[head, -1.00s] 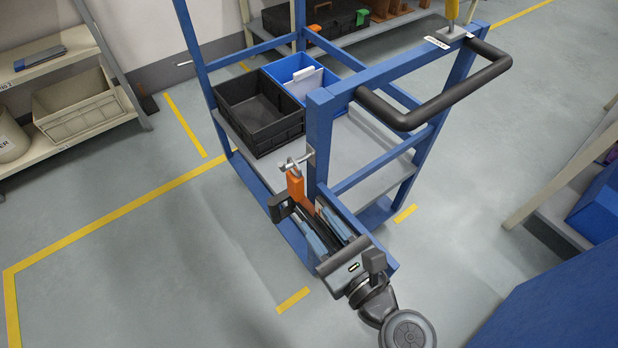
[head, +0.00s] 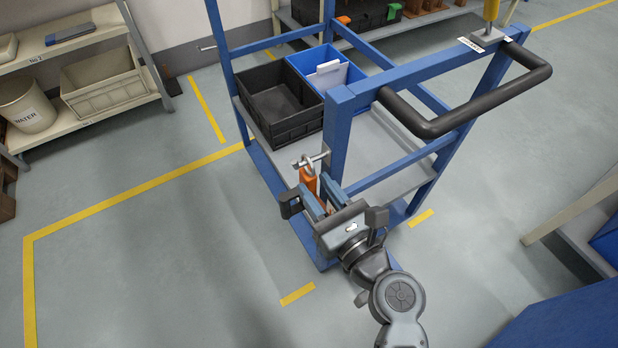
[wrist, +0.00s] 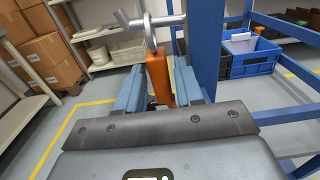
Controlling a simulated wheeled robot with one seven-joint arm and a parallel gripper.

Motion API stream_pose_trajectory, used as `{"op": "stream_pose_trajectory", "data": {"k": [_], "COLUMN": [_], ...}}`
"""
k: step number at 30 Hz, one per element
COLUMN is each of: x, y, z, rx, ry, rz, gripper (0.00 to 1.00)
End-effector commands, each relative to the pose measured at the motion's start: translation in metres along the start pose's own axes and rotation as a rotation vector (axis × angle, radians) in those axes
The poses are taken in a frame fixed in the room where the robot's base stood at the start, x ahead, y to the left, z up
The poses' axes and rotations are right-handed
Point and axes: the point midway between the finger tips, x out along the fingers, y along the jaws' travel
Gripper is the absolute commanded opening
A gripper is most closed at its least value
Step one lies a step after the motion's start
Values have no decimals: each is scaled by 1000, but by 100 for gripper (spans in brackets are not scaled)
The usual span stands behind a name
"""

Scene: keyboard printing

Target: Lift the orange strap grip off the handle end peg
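The orange strap grip (head: 308,183) hangs below a metal ring (head: 309,168) on the handle end peg (head: 318,159), which sticks out from the blue cart post. In the wrist view the orange grip (wrist: 158,76) hangs upright, with the ring (wrist: 150,32) around the peg (wrist: 168,19). My gripper (head: 320,194) is just below the peg, with its blue-grey fingers on either side of the grip. The fingers (wrist: 158,85) look open, with narrow gaps beside the grip. Contact is hard to judge. The grip's lower end is hidden behind my gripper.
The blue cart post (head: 337,135) stands close to the right of my gripper. A black handle bar (head: 470,115) juts from the cart top. A black crate (head: 268,105) and a blue bin (head: 325,70) sit on the cart shelf. Floor to the left is clear.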

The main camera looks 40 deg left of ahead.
Motion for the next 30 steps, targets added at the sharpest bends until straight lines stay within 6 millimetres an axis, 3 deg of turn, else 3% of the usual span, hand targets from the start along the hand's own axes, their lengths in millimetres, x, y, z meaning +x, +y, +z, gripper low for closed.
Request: {"op": "stream_pose_trajectory", "data": {"k": [12, 20, 30], "x": [50, 53, 53], "y": [2, 2, 2], "z": [4, 4, 4], "rx": [0, 0, 0], "ry": [0, 1, 1], "rz": [-1, -1, -1], "gripper": [36, 36, 6]}}
